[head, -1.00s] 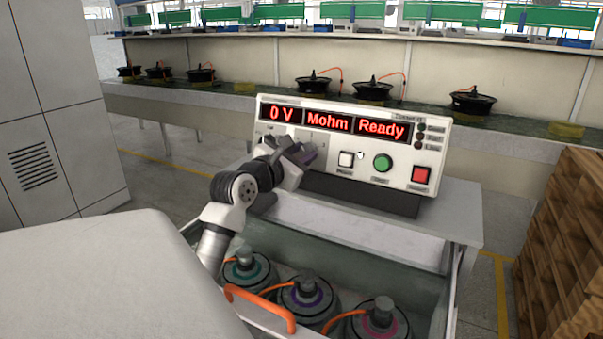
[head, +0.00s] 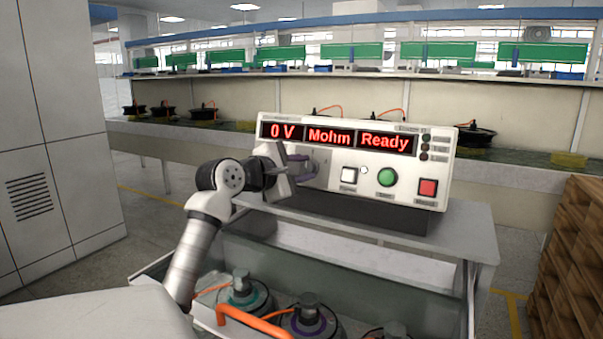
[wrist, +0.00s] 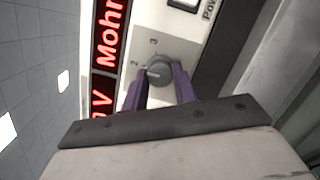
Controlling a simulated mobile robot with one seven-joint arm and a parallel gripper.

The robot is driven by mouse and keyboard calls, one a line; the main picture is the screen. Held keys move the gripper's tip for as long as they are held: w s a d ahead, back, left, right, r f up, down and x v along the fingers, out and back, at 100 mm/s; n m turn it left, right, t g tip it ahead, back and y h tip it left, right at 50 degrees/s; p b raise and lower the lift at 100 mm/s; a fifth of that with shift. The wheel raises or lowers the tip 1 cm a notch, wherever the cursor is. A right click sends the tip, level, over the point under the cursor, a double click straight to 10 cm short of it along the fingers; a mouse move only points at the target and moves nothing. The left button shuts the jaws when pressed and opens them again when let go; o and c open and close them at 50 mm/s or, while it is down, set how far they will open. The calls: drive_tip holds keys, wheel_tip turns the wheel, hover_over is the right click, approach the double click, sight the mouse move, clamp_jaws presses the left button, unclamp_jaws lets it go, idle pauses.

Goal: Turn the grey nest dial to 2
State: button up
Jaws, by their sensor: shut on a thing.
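The grey dial (wrist: 172,76) sits on the pale front panel of the tester (head: 320,188). In the wrist view the printed numbers 2 and 3 show beside it. A pale mark shows on the dial's left side, near the 2; its exact setting is hard to read. My gripper (wrist: 168,86) has one purple finger on each side of the dial and is shut on it. In the head view my gripper (head: 300,165) is at the panel's left part, below the red display (head: 335,138), which reads 0 V, Mohm, Ready.
A white button (head: 348,175), a green button (head: 387,177) and a red button (head: 428,188) are right of the dial. Below is an open bin with several motors (head: 242,290) and an orange handle (head: 250,322).

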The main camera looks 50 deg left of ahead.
idle(0.5)
drive_tip(key=o, duration=1)
drive_tip(key=shift+c, duration=0.2)
drive_tip(key=shift+s, duration=0.1)
